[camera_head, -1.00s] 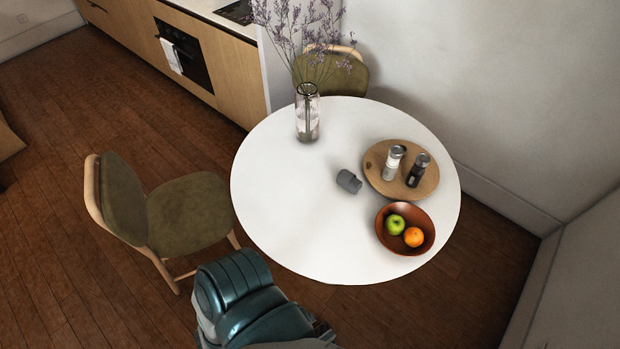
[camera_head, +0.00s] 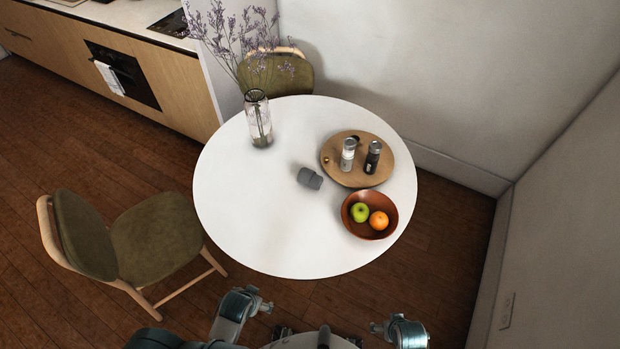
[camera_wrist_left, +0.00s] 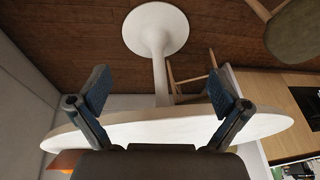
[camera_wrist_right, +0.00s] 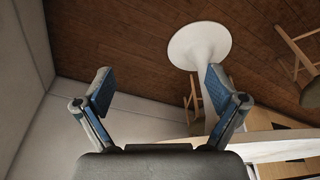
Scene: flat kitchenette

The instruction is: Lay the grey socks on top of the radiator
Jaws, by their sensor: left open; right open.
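The grey socks (camera_head: 309,178) lie as a small rolled bundle on the white round table (camera_head: 250,215), left of the wooden board. My left gripper (camera_wrist_left: 158,92) is open and empty in the left wrist view, with the table's edge and pedestal beyond its fingers. My right gripper (camera_wrist_right: 159,88) is open and empty in the right wrist view, near the table's edge. Both arms are at the bottom of the head view, on the near side of the table and apart from the socks. No radiator shows in any view.
A round wooden board (camera_head: 338,172) with two shakers and a brown fruit bowl (camera_head: 352,224) stand right of the socks. A glass vase (camera_head: 258,120) with dried flowers stands at the back. A green chair (camera_head: 155,240) is at the left. The table's front left is clear.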

